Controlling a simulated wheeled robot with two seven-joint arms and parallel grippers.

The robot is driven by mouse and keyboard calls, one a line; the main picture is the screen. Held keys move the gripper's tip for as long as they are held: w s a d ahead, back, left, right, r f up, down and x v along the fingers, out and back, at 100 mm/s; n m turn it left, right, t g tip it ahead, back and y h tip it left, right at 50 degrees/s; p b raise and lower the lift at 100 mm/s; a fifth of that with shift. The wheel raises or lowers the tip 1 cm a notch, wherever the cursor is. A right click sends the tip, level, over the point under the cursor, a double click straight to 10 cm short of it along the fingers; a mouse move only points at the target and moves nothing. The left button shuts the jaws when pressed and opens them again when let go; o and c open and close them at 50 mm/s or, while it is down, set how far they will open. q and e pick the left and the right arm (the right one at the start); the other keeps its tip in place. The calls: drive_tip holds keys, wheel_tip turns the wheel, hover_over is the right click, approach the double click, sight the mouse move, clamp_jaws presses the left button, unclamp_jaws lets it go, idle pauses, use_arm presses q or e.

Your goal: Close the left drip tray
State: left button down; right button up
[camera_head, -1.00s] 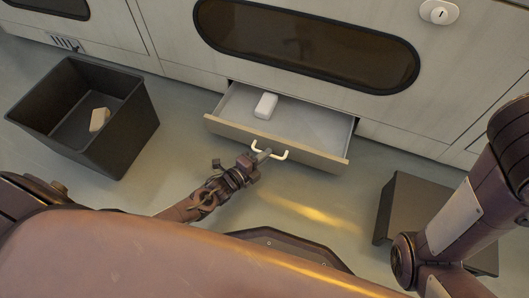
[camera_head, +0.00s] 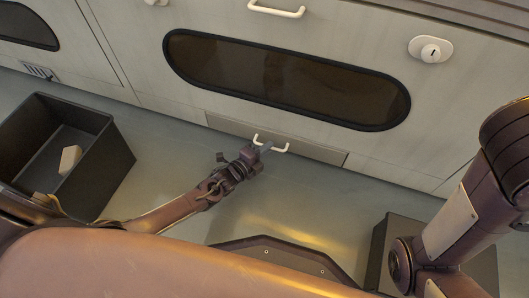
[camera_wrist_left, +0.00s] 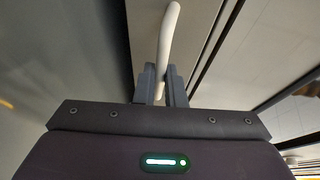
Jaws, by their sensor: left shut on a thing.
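The drip tray (camera_head: 312,151) is a low drawer at the foot of the grey cabinet. Its front lies about flush with the cabinet face, and its inside is hidden. A white bar handle (camera_head: 283,149) sits on the tray front; it also shows in the left wrist view (camera_wrist_left: 169,38). My left gripper (camera_head: 263,149) is shut on the handle, with its two fingers (camera_wrist_left: 161,86) on either side of the bar in the left wrist view. My right gripper is not in view; only part of the right arm shows at the right.
A black bin (camera_head: 107,160) with a pale block (camera_head: 70,159) in it stands on the floor at the left. A dark low box (camera_head: 375,255) stands at the right, partly behind my right arm. The cabinet has a dark oval window (camera_head: 285,80) above the tray.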

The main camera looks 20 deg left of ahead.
use_arm(q)
drive_tip(key=shift+w+a+r, duration=0.1)
drive_tip(key=shift+w, duration=0.15)
drive_tip(key=c, duration=1.5)
unclamp_jaws()
drive_tip(key=p+v, duration=0.4)
drive_tip(key=v, duration=0.3)
drive_tip(key=shift+s+p, duration=0.3)
drive_tip(key=shift+s, duration=0.05)
